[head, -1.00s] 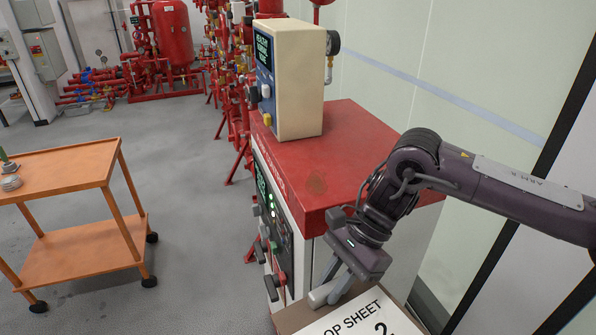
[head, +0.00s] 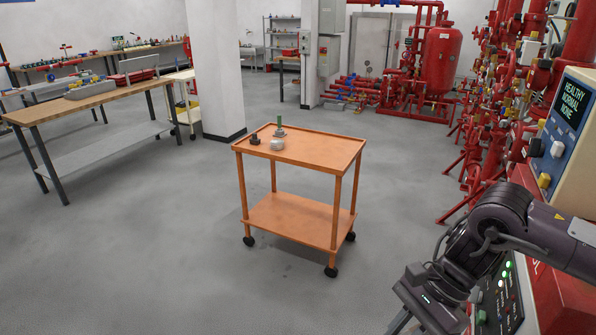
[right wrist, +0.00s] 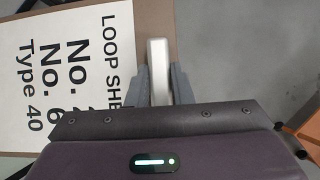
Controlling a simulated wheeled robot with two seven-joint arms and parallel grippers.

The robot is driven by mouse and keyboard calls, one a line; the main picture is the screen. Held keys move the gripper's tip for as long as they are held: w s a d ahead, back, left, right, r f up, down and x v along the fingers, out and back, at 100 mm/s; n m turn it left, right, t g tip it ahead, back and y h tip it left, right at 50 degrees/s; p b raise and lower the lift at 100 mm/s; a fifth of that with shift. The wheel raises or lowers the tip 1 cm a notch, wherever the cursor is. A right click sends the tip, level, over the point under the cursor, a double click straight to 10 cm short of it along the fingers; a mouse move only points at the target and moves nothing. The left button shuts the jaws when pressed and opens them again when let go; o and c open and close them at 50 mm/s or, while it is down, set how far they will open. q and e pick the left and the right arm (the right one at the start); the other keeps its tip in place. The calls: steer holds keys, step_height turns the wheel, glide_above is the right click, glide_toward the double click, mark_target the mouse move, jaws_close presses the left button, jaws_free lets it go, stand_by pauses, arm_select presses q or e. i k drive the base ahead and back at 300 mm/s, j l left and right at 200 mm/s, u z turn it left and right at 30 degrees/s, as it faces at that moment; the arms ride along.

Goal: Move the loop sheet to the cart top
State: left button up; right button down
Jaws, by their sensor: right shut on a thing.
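The loop sheet (right wrist: 75,75) is a white printed page on a brown board, seen in the right wrist view. My right gripper (right wrist: 160,85) is shut on the white grip at the board's edge, and the sheet hangs out beside it over the grey floor. In the head view my right gripper (head: 405,325) is at the bottom edge, and the sheet is out of the frame. The orange cart (head: 325,155) stands ahead, apart from the gripper. Its top carries a few small fittings (head: 277,143) towards the left and back. My left gripper is not in view.
The front and right of the cart top are bare. The control panel (head: 565,120) with red pipework (head: 510,90) stands close on the right. A wooden workbench (head: 95,100) and a white pillar (head: 215,70) stand at the left. Grey floor in front of the cart is clear.

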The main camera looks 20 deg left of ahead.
mark_target(326, 150)
steer(key=i+j+u, duration=0.35)
steer(key=i, duration=0.45)
steer(key=i+u, duration=0.4)
steer(key=i, duration=1.55)
steer(key=i+j+z, duration=0.15)
steer(key=i, duration=1)
steer(key=i+z, duration=0.2)
steer(key=z, duration=0.3)
steer(key=i+z, duration=0.15)
steer(key=z, duration=0.35)
